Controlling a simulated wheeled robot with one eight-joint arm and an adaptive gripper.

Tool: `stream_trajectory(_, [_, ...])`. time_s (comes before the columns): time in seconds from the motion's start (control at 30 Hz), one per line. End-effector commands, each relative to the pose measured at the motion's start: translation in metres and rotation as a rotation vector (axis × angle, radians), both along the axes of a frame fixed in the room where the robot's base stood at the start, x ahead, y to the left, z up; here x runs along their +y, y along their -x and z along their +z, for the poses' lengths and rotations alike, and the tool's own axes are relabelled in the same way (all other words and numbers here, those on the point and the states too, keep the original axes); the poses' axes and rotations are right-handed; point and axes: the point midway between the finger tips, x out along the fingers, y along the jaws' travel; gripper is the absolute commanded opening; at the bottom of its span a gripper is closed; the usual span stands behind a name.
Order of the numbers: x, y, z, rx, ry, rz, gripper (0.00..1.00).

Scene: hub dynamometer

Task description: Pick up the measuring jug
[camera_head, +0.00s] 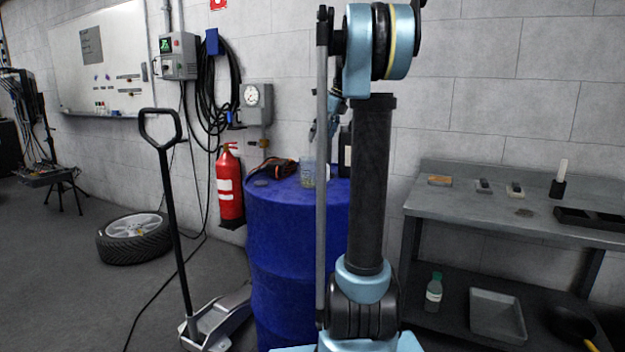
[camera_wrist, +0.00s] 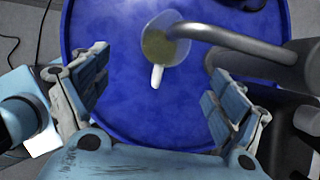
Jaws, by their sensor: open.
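The measuring jug (camera_head: 307,173) is clear with a yellowish tint and stands on top of the blue drum (camera_head: 285,230) near its far side in the head view. In the wrist view the jug (camera_wrist: 160,43) is seen from above, its pale handle (camera_wrist: 157,76) pointing toward my gripper. My gripper (camera_wrist: 155,78) is open and empty, its blue-padded fingers apart on either side of the handle's line. The jug's body lies beyond the fingertips, not between them. In the head view my gripper is mostly hidden behind my arm.
A grey bent pipe (camera_wrist: 235,37) reaches over the jug from the right, covering part of its rim. Orange-and-black gear (camera_head: 277,168) lies left of the jug on the drum. A fire extinguisher (camera_head: 230,186) hangs left; a steel bench (camera_head: 480,210) stands right.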

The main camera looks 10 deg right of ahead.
Motion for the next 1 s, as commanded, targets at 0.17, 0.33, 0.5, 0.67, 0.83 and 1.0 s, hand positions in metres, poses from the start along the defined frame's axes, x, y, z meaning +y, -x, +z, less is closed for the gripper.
stream_trajectory(0.17, [0.01,-0.007,-0.03,0.0,0.0,0.002,0.88])
stream_trajectory(0.33, [0.018,-0.013,-0.055,-0.001,0.0,0.002,0.88])
stream_trajectory(0.5, [0.022,-0.016,-0.067,-0.001,0.001,0.001,0.88])
stream_trajectory(0.67, [0.024,-0.02,-0.076,-0.001,0.0,0.002,0.88])
stream_trajectory(0.83, [0.028,-0.03,-0.097,-0.001,0.001,0.001,0.88])
stream_trajectory(1.0, [0.033,-0.033,-0.113,-0.001,0.002,0.001,0.88])
